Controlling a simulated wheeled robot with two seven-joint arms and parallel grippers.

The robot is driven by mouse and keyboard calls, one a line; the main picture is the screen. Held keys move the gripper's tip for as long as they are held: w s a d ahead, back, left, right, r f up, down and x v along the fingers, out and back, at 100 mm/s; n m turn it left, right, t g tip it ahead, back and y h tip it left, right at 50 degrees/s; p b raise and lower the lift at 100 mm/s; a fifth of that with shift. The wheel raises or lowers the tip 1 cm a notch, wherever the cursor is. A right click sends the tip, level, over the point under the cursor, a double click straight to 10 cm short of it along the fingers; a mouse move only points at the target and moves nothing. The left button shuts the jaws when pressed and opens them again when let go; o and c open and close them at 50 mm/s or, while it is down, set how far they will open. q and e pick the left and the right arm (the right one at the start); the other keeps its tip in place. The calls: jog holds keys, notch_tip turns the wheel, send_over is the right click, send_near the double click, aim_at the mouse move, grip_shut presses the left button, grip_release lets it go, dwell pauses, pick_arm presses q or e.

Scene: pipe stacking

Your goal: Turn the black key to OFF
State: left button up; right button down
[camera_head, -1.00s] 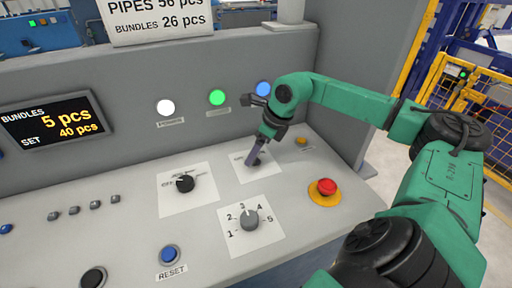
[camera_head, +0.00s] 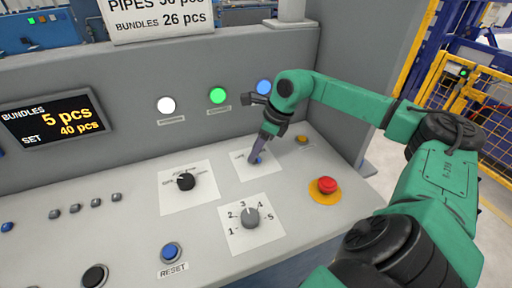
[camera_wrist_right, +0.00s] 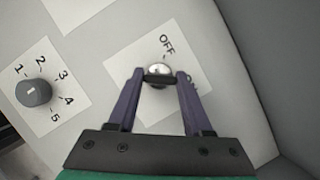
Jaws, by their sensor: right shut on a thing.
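The black key (camera_wrist_right: 160,81) sits in a round silver lock on a white label plate in the right wrist view. Its bar lies roughly across the picture, between the two purple fingers. My right gripper (camera_wrist_right: 161,76) is shut on it, one finger at each end. The word OFF (camera_wrist_right: 167,44) is printed above the lock; another marking is mostly hidden by the right-hand finger. In the head view my right gripper (camera_head: 257,159) reaches down to the key's white plate (camera_head: 246,175), and the key itself is hard to make out. My left gripper is not in view.
A black selector (camera_head: 186,181) stands left of the key, and a grey numbered knob (camera_head: 250,217) is in front. The upright panel with lamps rises close behind.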

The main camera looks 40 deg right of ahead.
jog(key=n, duration=0.1)
jog(key=n+p, duration=0.1)
jog(key=n+y, duration=0.1)
jog(key=shift+w+r+g+p, duration=0.15)
jog(key=shift+r+g+p, duration=0.15)
jog(key=shift+g, duration=0.1)
jog(key=n+p, duration=0.1)
jog(key=n, duration=0.1)
jog(key=n+g+p, duration=0.1)
jog(key=n, duration=0.2)
jog(key=shift+w+d+g+y, duration=0.1)
jog(key=shift+g+y, duration=0.2)
jog(key=shift+y, duration=0.1)
jog(key=n+g+p, duration=0.1)
jog(key=n, duration=0.2)
jog(key=shift+w+f+n, duration=0.1)
jog(key=shift+n, duration=0.2)
jog(key=shift+w+n+g, duration=0.1)
jog(key=shift+n+g, duration=0.9)
jog(key=shift+n, duration=1.2)
jog(key=shift+c, duration=1.6)
grip_release()
jog(key=shift+f, duration=0.1)
